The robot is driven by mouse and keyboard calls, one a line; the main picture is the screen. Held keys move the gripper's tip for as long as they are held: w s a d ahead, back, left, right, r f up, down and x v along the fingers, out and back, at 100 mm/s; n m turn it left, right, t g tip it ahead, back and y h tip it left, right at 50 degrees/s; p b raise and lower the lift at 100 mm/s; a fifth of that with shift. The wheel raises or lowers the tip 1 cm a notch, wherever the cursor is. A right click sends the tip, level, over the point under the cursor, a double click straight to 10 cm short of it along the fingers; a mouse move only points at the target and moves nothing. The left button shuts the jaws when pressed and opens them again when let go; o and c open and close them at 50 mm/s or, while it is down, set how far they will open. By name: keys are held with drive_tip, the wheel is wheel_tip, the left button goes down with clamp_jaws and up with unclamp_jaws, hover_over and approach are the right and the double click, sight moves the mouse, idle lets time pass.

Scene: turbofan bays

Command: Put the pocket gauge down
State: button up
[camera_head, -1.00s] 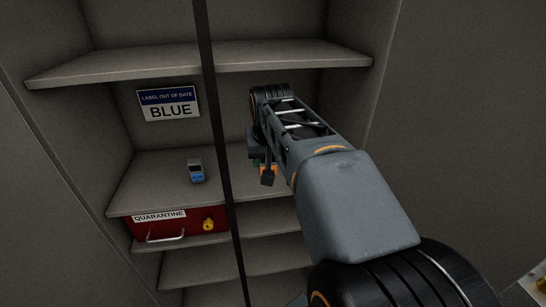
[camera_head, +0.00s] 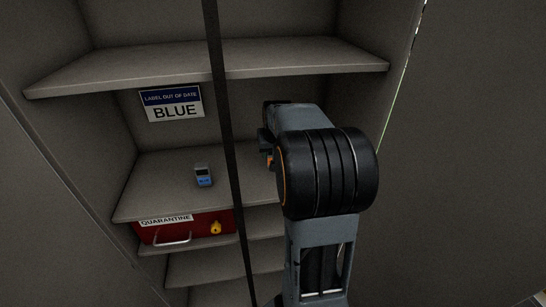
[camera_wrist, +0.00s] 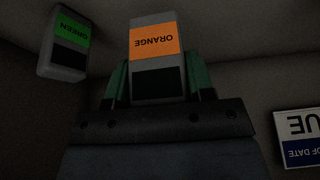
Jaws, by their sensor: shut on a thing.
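My gripper (camera_wrist: 158,82) is shut on a pocket gauge with an orange label reading ORANGE (camera_wrist: 155,42). The wrist view is upside down, and the gauge sits between two green fingers. A second gauge with a green label (camera_wrist: 65,42) is at the upper left of the wrist view, apart from the held one. A third gauge with a blue label (camera_head: 203,176) stands on the middle shelf (camera_head: 150,192) in the head view.
A sign reading LABEL OUT OF DATE BLUE (camera_head: 172,103) is on the back wall above the blue-labelled gauge. A red QUARANTINE drawer (camera_head: 190,231) is below that shelf. A dark upright post (camera_head: 226,120) crosses the front. An upper shelf (camera_head: 130,75) overhangs. Shelf around the blue-labelled gauge is bare.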

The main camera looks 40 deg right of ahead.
drive_tip(key=shift+w+d+f, duration=0.3)
drive_tip(key=shift+w+f, duration=0.1)
drive_tip(key=shift+f, duration=1.8)
drive_tip(key=shift+f, duration=0.1)
drive_tip(key=o, duration=1)
drive_tip(key=shift+f, duration=0.1)
drive_tip(key=shift+o, duration=0.2)
